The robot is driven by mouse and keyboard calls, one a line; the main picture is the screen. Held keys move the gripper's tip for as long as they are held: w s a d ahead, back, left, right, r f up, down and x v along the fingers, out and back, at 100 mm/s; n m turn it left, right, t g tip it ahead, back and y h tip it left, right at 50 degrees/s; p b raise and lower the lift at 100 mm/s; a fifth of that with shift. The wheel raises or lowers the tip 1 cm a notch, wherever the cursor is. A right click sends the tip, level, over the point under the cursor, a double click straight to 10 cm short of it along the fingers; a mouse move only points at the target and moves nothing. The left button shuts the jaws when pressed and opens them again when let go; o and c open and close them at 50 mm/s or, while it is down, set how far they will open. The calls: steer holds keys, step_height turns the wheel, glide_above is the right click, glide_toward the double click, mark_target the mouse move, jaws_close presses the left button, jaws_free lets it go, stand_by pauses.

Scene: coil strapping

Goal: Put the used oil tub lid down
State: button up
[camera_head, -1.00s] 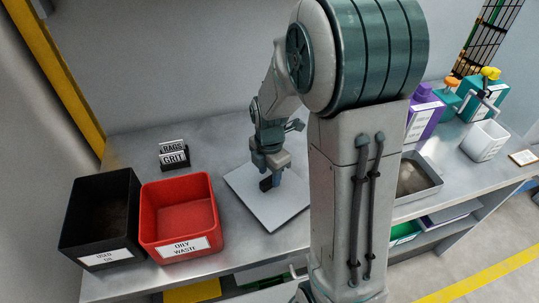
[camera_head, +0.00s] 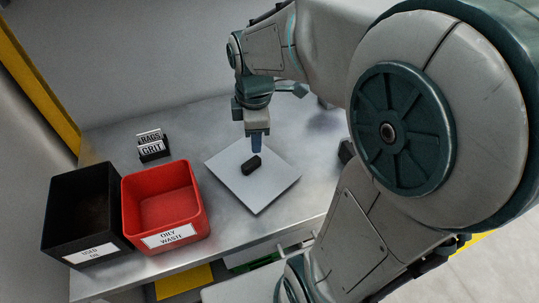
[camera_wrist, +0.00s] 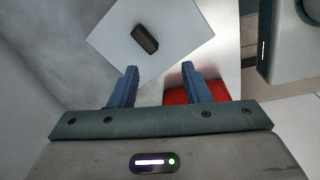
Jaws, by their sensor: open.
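The used oil tub lid (camera_head: 264,188) is a pale grey square plate with a black handle (camera_head: 252,164) on top. It lies flat on the metal bench, to the right of the red tub. In the wrist view the lid (camera_wrist: 178,30) is beyond my fingertips. My gripper (camera_head: 257,146) points down above the handle, open and empty; in the wrist view its two blue fingers (camera_wrist: 159,70) stand apart, clear of the handle. The black used oil tub (camera_head: 88,247) stands at the left of the bench with its top open.
The red oily waste tub (camera_head: 168,236) stands beside the black tub, open on top. Small RAGS and GRIT signs (camera_head: 152,148) stand behind them. The metal bench (camera_head: 205,120) is clear behind the lid.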

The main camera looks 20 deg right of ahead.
steer(key=s+m+t, duration=0.2)
steer(key=s+m, duration=0.7)
steer(key=m, duration=0.6)
steer(key=shift+s+d+r, duration=0.15)
steer(key=shift+s+r, duration=0.15)
steer(key=shift+r, duration=0.1)
steer(key=shift+c, duration=0.7)
